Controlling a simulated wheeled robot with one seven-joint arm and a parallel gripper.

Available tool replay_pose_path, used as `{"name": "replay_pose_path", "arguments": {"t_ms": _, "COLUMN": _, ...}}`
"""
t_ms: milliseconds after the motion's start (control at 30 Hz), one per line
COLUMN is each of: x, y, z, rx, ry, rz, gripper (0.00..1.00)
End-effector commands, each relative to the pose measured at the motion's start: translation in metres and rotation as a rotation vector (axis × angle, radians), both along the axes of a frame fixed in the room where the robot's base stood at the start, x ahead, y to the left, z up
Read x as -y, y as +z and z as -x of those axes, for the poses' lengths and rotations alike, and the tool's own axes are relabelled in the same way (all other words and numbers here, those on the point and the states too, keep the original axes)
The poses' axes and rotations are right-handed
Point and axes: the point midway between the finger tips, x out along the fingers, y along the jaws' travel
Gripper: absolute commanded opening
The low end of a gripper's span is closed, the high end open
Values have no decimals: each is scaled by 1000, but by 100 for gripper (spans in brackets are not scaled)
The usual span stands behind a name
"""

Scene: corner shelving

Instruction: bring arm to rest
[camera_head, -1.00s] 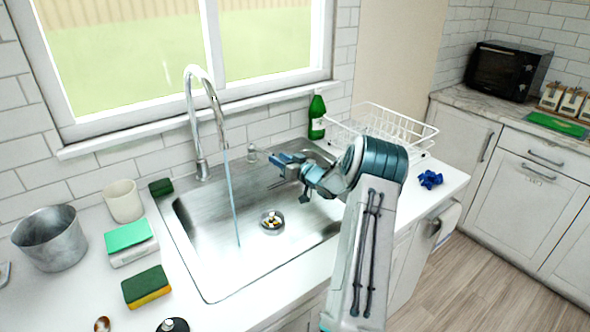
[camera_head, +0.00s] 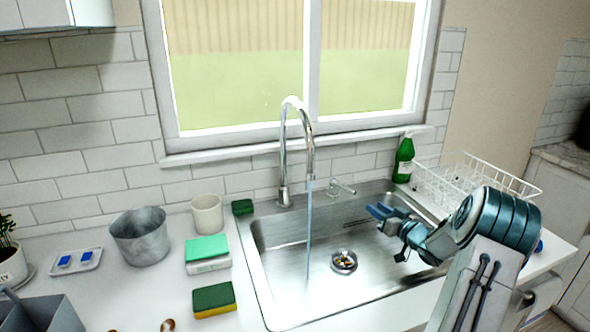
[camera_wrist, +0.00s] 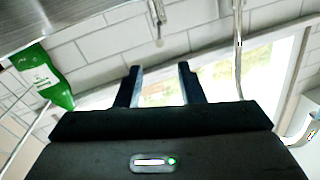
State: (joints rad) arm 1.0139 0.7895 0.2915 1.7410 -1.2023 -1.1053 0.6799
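My gripper (camera_head: 384,216) is over the right part of the steel sink (camera_head: 272,292), on the left end of my bent arm. In the wrist view its two fingers (camera_wrist: 160,72) stand apart with nothing between them, so it is open and empty. The faucet (camera_head: 284,150) stands behind the sink, and a thin stream of water runs from it into the basin. The drain (camera_head: 344,262) holds some small scraps.
A green bottle (camera_head: 404,158) and a white wire dish rack (camera_head: 470,180) stand close behind my arm. Left of the sink are a metal bucket (camera_head: 142,240), a cup (camera_head: 207,215), sponges (camera_head: 214,300) and a small tray (camera_head: 88,262). The window (camera_head: 240,70) is behind.

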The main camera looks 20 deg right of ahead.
Motion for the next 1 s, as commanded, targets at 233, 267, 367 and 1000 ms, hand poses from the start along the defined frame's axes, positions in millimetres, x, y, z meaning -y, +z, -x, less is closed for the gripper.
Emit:
{"name": "replay_pose_path", "arguments": {"t_ms": 233, "x": -18, "y": 13, "z": -12, "rx": -58, "ry": -39, "rz": 56, "gripper": 35}}
{"name": "replay_pose_path", "arguments": {"t_ms": 267, "x": -25, "y": 17, "z": -16, "rx": -80, "ry": -52, "rz": 74, "gripper": 35}}
{"name": "replay_pose_path", "arguments": {"t_ms": 367, "x": -47, "y": 31, "z": -23, "rx": -165, "ry": -115, "rz": 145, "gripper": 35}}
{"name": "replay_pose_path", "arguments": {"t_ms": 1000, "x": -208, "y": 81, "z": 117, "rx": -794, "ry": -362, "rz": 366, "gripper": 35}}
